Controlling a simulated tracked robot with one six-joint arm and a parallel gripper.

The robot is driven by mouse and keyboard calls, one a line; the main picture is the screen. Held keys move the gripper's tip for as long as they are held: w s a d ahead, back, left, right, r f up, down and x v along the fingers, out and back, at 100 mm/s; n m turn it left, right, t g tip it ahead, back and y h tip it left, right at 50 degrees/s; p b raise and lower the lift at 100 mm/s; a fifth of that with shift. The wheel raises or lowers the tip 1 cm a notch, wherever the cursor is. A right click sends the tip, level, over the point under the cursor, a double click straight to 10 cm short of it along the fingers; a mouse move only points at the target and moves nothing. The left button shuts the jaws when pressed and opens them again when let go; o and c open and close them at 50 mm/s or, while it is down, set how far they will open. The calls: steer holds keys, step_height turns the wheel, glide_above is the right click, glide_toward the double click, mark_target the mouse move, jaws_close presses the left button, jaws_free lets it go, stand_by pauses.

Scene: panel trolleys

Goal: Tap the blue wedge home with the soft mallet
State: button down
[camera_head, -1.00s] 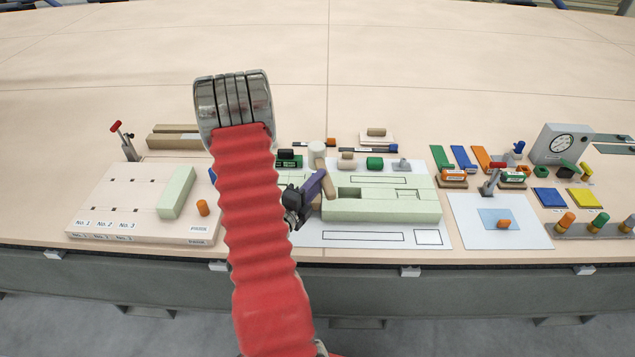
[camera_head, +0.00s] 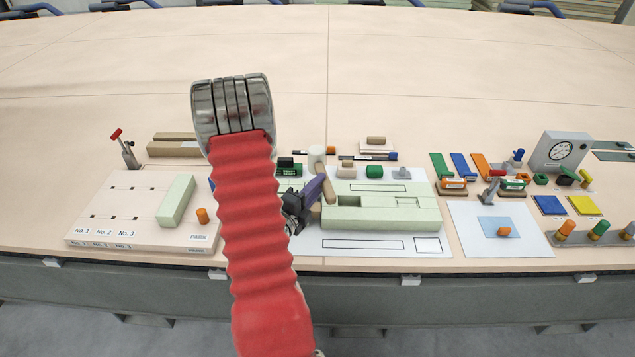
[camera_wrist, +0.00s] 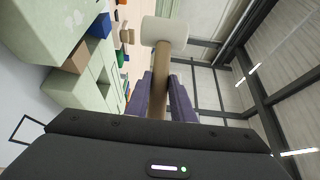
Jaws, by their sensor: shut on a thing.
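My gripper (camera_head: 318,188) is shut on the wooden handle (camera_wrist: 159,75) of the soft mallet. Its purple fingers (camera_wrist: 162,98) close around the handle in the wrist view. The mallet's pale cylindrical head (camera_wrist: 163,33) stands out beyond the fingertips. In the head view the mallet (camera_head: 326,184) is at the left end of the pale green slotted block (camera_head: 380,222). A blue piece (camera_head: 212,185) shows beside my arm, mostly hidden by it. A blue block (camera_wrist: 97,25) shows in the wrist view. I cannot tell whether either is the wedge.
A labelled board (camera_head: 145,225) with a pale green bar (camera_head: 176,200) lies left. Right are a white sheet (camera_head: 520,240), coloured strips (camera_head: 464,165), a red-handled clamp (camera_head: 490,190) and a dial gauge (camera_head: 562,150). The far table is clear.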

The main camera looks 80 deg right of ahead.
steer(key=shift+f, duration=4.15)
steer(key=shift+r, duration=2.6)
step_height(320, 180, up, 4)
steer(key=shift+r, duration=0.1)
